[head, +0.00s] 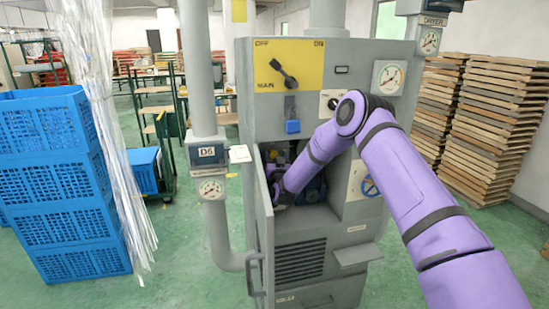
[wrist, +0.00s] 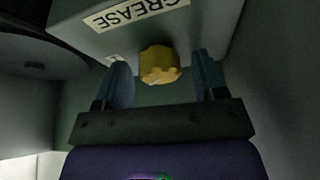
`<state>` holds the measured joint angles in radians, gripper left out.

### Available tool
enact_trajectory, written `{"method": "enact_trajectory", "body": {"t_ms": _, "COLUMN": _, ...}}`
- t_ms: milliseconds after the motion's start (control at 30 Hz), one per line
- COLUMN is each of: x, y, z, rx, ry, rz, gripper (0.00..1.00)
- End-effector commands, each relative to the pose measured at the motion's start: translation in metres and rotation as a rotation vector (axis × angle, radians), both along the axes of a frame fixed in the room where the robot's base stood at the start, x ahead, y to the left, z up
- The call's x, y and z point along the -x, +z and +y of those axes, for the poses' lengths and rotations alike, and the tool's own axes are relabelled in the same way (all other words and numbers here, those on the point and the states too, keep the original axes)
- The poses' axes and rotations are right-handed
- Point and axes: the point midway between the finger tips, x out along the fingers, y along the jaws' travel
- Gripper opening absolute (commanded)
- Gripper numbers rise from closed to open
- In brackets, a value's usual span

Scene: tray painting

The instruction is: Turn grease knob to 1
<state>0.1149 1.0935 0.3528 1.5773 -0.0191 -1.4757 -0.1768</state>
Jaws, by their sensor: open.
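The yellow grease knob (wrist: 160,65) shows in the wrist view, on a grey box under a white label (wrist: 133,12) that reads GREASE upside down. My gripper (wrist: 165,80) is open, with one blue finger on each side of the knob and a visible gap to each finger. I cannot tell how far the fingertips reach past the knob. The numbers around the knob are not readable. In the head view my purple arm reaches into the open compartment of the grey machine (head: 350,255), and the gripper itself is hidden there.
The compartment door (head: 263,225) stands open to the left of my arm. Inside, grey walls lie close around the gripper. On the machine front are a black main switch (head: 285,74), a blue padlock-like part (head: 292,126) and a gauge (head: 389,77). Blue crates (head: 65,190) stand at the left.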

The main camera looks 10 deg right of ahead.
Motion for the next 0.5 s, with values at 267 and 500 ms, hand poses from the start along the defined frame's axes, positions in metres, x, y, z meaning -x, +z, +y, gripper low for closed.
{"method": "enact_trajectory", "body": {"t_ms": 267, "x": 0.013, "y": -0.006, "z": 0.001, "rx": 0.000, "ry": 0.001, "rz": 0.002, "gripper": 0.64}}
{"method": "enact_trajectory", "body": {"t_ms": 500, "x": 0.055, "y": -0.023, "z": 0.003, "rx": 0.001, "ry": 0.001, "rz": 0.003, "gripper": 0.64}}
